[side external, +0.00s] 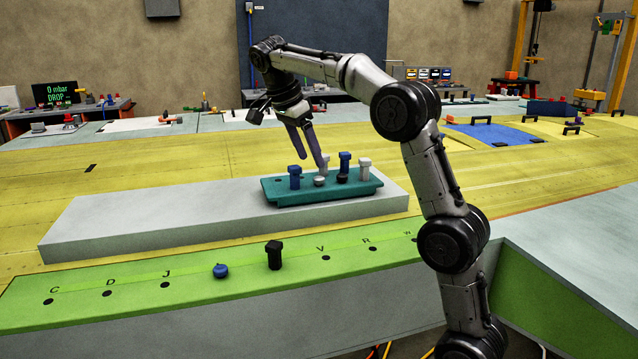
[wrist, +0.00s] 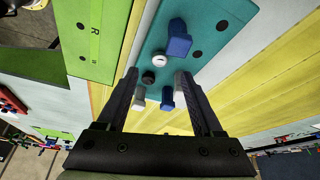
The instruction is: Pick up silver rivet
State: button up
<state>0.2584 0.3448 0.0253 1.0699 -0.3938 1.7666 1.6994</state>
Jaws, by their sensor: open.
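A teal tray (side external: 320,195) holds several upright rivets. One silver rivet (side external: 364,168) stands at its right end, and another pale one (side external: 326,160) stands at the back by my fingertip. A round silver top (side external: 320,181) sits low at the front. My gripper (side external: 313,162) is open and empty above the tray, fingers pointing down. Another silver rivet (wrist: 181,98) is partly hidden by the right finger. The round silver top (wrist: 159,59) shows beyond the fingertips.
Blue rivets (side external: 295,177) and a black round top (side external: 342,178) share the tray. The tray sits on a grey slab (side external: 130,218). In front, a green lettered strip (side external: 120,277) with holes carries a blue knob (side external: 220,270) and a black rivet (side external: 274,255).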

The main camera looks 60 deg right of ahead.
aim_at(318, 177)
jog(key=shift+x, duration=2.9)
jog(key=shift+a, duration=0.1)
grip_shut()
